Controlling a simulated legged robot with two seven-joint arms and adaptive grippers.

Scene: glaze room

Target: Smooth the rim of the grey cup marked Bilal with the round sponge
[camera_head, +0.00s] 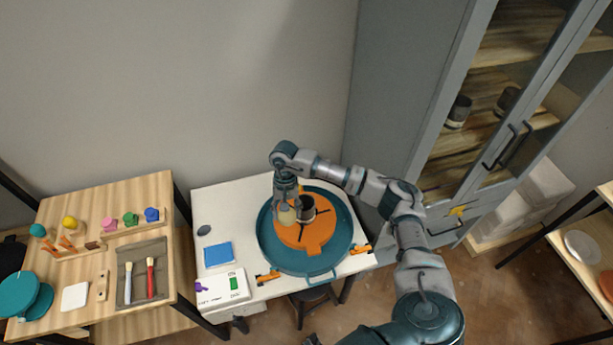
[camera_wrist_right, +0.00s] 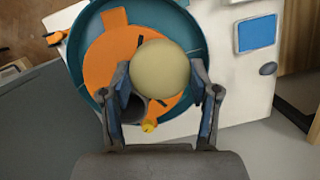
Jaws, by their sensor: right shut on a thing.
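My right gripper (camera_head: 286,206) points down over the wheel, shut on the pale yellow round sponge (camera_head: 287,217). In the right wrist view the sponge (camera_wrist_right: 160,66) sits between the two fingers of the gripper (camera_wrist_right: 162,88). A dark grey cup (camera_head: 309,211) stands upright on the orange disc just right of the sponge. In the right wrist view the cup (camera_wrist_right: 133,108) is partly hidden behind the sponge and a finger. I cannot read a name on it, nor tell whether the sponge touches its rim. My left gripper is not in view.
The orange disc (camera_head: 317,235) lies in a teal round basin (camera_head: 340,258) on a white table (camera_head: 212,237). A blue pad (camera_head: 218,254) lies left of it. A wooden bench (camera_head: 95,205) with tools stands left, a grey cabinet (camera_head: 425,150) right. A yellow knob (camera_wrist_right: 149,125) is near the cup.

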